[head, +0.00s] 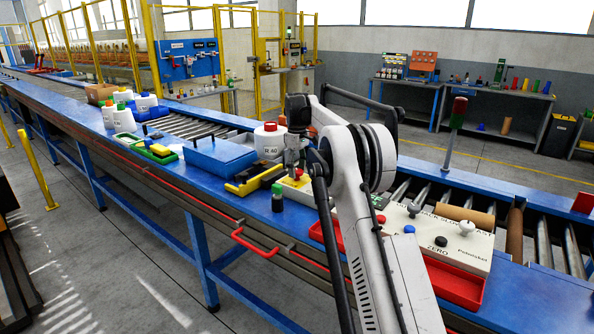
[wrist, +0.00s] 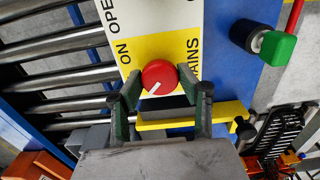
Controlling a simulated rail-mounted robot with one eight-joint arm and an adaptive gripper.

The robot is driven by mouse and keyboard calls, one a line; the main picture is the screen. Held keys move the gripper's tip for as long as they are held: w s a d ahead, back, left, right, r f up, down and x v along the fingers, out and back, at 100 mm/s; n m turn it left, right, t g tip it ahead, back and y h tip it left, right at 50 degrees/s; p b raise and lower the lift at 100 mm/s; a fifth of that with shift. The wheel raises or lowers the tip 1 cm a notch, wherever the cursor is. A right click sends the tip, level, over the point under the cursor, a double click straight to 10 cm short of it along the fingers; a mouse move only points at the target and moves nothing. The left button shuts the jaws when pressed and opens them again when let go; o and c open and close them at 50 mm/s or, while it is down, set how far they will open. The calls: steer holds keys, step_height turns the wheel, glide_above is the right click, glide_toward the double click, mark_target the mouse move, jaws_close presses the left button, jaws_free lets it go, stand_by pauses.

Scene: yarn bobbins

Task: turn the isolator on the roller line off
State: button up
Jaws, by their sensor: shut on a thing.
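The isolator is a red round knob (wrist: 159,77) on a yellow plate marked ON in the wrist view. A short white pointer line on the knob slants to its lower-left edge. "MAINS" is partly covered beside my gripper. My gripper (wrist: 159,84) has one finger on each side of the knob and is shut on it. In the head view my gripper (head: 296,160) points down at the yellow-topped isolator box (head: 293,188) on the blue roller line, and my arm hides part of that area.
A blue lidded box (head: 218,158) and a white tub (head: 269,142) lie beyond. A white control panel (head: 440,238) is at the right.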

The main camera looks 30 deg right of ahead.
mark_target(297, 171)
steer(key=o, duration=1.2)
steer(key=shift+c, duration=0.2)
step_height(297, 171, up, 12)
